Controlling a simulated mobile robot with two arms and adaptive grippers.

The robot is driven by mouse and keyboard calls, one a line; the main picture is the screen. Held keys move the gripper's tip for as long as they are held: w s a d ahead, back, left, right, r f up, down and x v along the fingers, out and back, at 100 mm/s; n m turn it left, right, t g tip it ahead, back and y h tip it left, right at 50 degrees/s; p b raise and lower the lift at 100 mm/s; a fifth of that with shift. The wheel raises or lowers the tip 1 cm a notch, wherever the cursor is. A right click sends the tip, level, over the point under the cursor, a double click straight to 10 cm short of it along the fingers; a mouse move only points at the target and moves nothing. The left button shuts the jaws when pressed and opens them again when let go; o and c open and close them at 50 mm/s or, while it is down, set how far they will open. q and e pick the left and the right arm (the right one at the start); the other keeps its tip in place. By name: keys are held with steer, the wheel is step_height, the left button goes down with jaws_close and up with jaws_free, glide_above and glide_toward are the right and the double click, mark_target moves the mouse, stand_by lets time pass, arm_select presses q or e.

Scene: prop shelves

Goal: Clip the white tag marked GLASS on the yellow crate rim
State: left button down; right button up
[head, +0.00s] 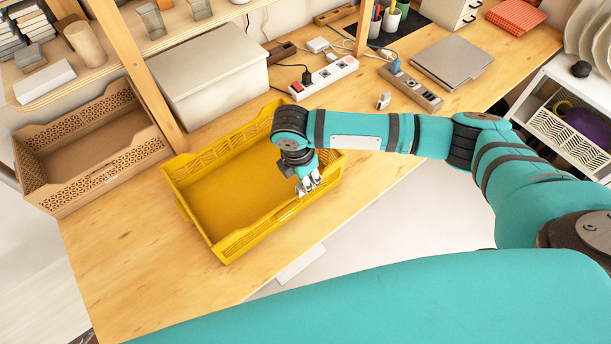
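The yellow crate (222,248) stands on the wooden table in the middle of the view. It looks empty, with slotted side walls. My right gripper (308,184) points down over the crate's near right side, close to the rim. Its fingers look small and pale, and I cannot tell whether they touch the rim or hold anything. No tag marked GLASS can be made out. My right arm hides part of the crate's far right corner. My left gripper is not in view.
A brown crate (105,165) stands to the left, and a lidded grey box (215,85) is behind the yellow crate. A white power strip (325,77) and a grey laptop-like slab (452,62) lie further back. The table (125,265) is clear at front left.

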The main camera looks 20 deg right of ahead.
mark_target(299, 187)
steer(key=shift+f, duration=1.3)
stand_by(1.4)
steer(key=shift+f, duration=0.15)
stand_by(0.8)
steer(key=o, duration=0.8)
steer(key=shift+o, duration=0.2)
step_height(299, 187, up, 12)
steer(key=a, duration=0.1)
steer(key=shift+s+a, duration=0.3)
steer(key=shift+a, duration=0.1)
steer(key=shift+f, duration=0.1)
